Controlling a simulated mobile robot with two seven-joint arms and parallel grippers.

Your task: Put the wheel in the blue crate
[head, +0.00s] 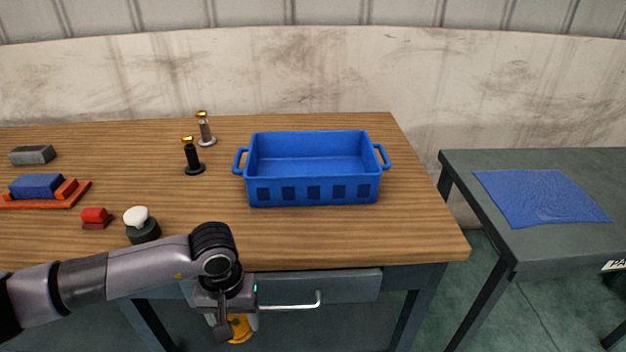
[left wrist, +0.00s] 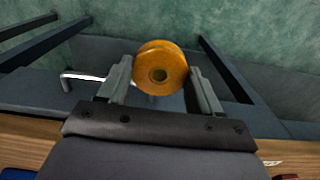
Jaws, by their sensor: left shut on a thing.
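The wheel (left wrist: 165,68) is a small orange-yellow disc with a hole in its middle. It sits between the fingers of my left gripper (left wrist: 160,85), which is shut on it. In the head view the wheel (head: 240,328) shows partly below my left gripper (head: 238,322), in front of the table's front edge and drawer. The blue crate (head: 312,190) stands on the wooden table, upright, with a handle at each end. Its visible inside is empty. My right gripper is not in view.
Two posts with gold tops, a dark one (head: 193,157) and a grey one (head: 206,130), stand left of the crate. A white-topped knob (head: 140,224) and a red block (head: 95,217) are nearer. A drawer handle (head: 290,306) sticks out. A side table (head: 540,240) holds a blue cloth (head: 541,197).

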